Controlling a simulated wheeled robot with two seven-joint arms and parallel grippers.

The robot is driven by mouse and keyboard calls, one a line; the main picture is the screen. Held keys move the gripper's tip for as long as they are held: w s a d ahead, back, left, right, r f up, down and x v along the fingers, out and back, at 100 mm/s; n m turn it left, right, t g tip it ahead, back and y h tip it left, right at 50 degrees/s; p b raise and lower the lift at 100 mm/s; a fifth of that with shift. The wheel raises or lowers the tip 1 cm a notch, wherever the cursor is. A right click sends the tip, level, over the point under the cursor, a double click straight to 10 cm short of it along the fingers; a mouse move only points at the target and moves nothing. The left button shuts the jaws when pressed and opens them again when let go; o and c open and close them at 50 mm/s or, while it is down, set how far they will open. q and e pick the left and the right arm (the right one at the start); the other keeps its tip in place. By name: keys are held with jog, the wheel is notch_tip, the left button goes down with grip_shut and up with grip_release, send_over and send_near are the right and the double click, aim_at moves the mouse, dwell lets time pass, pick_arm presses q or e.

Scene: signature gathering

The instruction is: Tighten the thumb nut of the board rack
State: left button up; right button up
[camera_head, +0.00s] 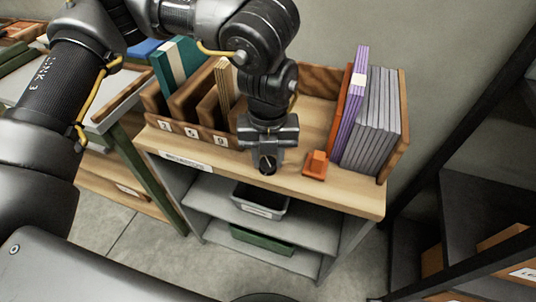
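The board rack (397,118) is a wooden frame on the right part of the shelf top. It holds several grey boards (372,120), purple boards (353,110) and an orange upright panel. An orange block (316,165) stands in front of it. My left gripper (268,160) points down near the front edge of the shelf top, left of the orange block. A small dark round piece with a pale line shows at its tip; I cannot tell if this is the thumb nut or part of the gripper. The finger gap is hidden. My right gripper is not in view.
A wooden sorter (190,133) with numbered compartments and a teal binder (180,65) stands left of my gripper. The shelf top (340,192) is bare along its front right. Below are a grey bin (260,203) and a green tray (262,242). A dark shelving frame stands at right.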

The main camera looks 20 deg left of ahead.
pick_arm(q)
jog(key=shift+c, duration=0.7)
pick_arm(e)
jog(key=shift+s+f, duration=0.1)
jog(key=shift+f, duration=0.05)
pick_arm(q)
jog(key=m, duration=0.2)
jog(key=shift+m, duration=0.4)
jog(key=shift+m+p, duration=0.3)
jog(key=shift+m, duration=2.3)
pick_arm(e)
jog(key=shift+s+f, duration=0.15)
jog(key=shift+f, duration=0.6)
pick_arm(q)
jog(key=o, duration=1)
